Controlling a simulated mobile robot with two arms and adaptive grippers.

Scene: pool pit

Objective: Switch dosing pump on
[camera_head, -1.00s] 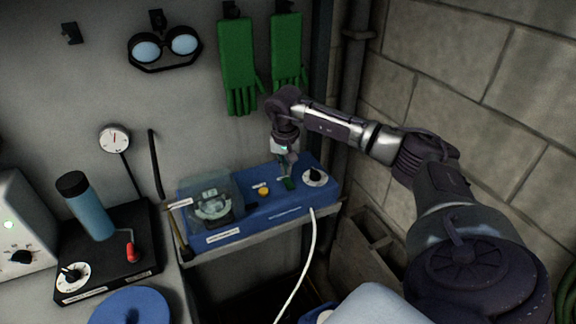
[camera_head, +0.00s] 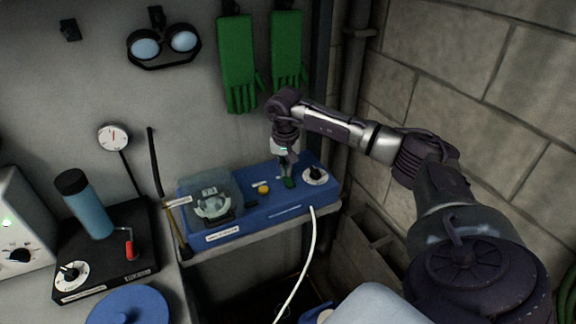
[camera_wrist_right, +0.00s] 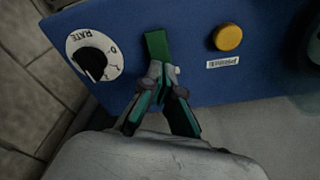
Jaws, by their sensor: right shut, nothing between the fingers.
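The dosing pump is a blue box (camera_head: 262,213) on a small shelf against the wall. It has a green rocker switch (camera_head: 289,183), a yellow button (camera_head: 264,189) and a black-and-white dial (camera_head: 316,176). In the wrist view the green switch (camera_wrist_right: 157,45) lies just beyond my fingertips, between the RATE dial (camera_wrist_right: 93,60) and the yellow button (camera_wrist_right: 228,37). My right gripper (camera_head: 287,173) is shut and empty, its tips (camera_wrist_right: 160,70) at the near end of the switch. I cannot tell whether they touch it. My left gripper is out of view.
A clear-covered pump head (camera_head: 212,203) fills the left of the box. A white hose (camera_head: 299,264) hangs down in front. A black unit with a blue bottle (camera_head: 87,207) stands to the left. Green gloves (camera_head: 238,62) and goggles (camera_head: 164,45) hang above. A block wall is at right.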

